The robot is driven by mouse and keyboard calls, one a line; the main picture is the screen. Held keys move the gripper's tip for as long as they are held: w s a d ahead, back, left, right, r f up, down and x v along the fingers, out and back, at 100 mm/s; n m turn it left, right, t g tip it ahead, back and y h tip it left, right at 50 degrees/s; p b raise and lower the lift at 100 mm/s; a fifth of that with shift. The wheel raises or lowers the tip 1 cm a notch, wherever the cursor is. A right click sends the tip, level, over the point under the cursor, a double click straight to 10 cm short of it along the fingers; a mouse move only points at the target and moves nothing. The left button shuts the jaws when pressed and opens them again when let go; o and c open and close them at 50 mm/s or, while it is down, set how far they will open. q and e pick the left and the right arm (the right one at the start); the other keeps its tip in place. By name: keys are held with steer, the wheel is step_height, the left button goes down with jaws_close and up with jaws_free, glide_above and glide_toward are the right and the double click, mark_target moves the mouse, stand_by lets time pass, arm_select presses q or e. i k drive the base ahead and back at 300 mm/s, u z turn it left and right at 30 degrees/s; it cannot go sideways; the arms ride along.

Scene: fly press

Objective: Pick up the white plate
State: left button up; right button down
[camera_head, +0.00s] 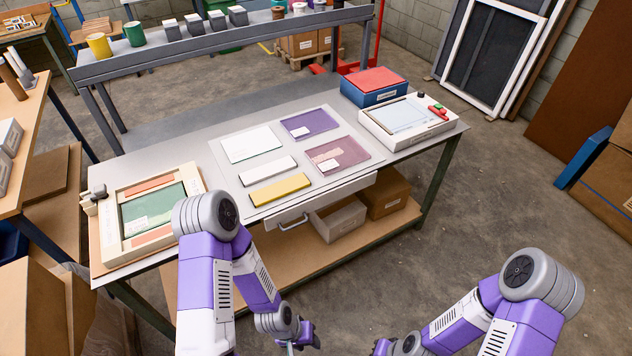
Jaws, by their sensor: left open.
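The white plate (250,144) is a flat, thin rectangle. It lies in the back left part of a pale mat (218,158) on the grey workbench. My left gripper (300,341) is at the bottom edge of the picture, in front of the bench and well away from the plate. It is open, with nothing seen in it. My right gripper (381,347) is only partly seen at the bottom edge, also far from the plate; its jaws are cut off. Nothing covers the plate.
A purple plate (310,123), a pink plate (338,154), a white bar (267,170) and a yellow bar (279,189) lie near the white plate. A framed green screen (152,207) is at the left. A lightbox (407,119) and a blue-red box (373,87) are at the right.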

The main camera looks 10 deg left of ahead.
mark_target(259, 172)
steer(key=z, duration=0.3)
steer(key=i, duration=1.2)
steer(key=u, duration=0.75)
